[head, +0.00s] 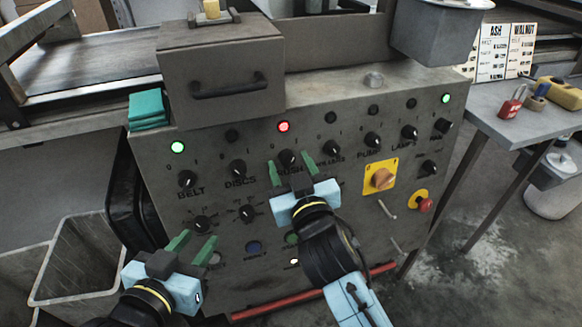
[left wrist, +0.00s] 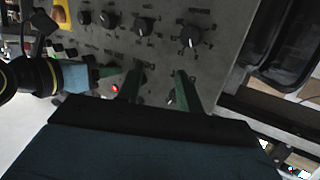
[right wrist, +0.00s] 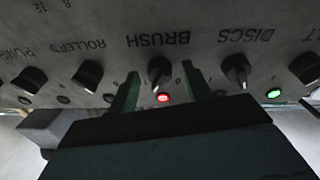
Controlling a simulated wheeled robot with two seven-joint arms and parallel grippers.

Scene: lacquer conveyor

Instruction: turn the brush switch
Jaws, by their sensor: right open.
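The brush switch (head: 287,157) is a black rotary knob on the grey control panel (head: 340,215), under a lit red lamp (head: 283,127). In the right wrist view, where the panel appears upside down, the knob (right wrist: 160,70) sits by the BRUSH label (right wrist: 158,40), with the red lamp (right wrist: 163,98) below it. My right gripper (head: 289,160) is open, its green fingers on either side of the knob in the picture. I cannot tell whether they touch it. The knob's exact setting is unclear. My left gripper (head: 194,240) is open and empty before the panel's lower left.
The DISCS knob (head: 238,168) and the BELT knob (head: 187,179), under a green lamp (head: 177,147), stand left of the brush switch. More knobs run to the right. A yellow-plated switch (head: 381,178) and a red button (head: 424,204) sit lower right. Grey bins (head: 85,255) stand lower left.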

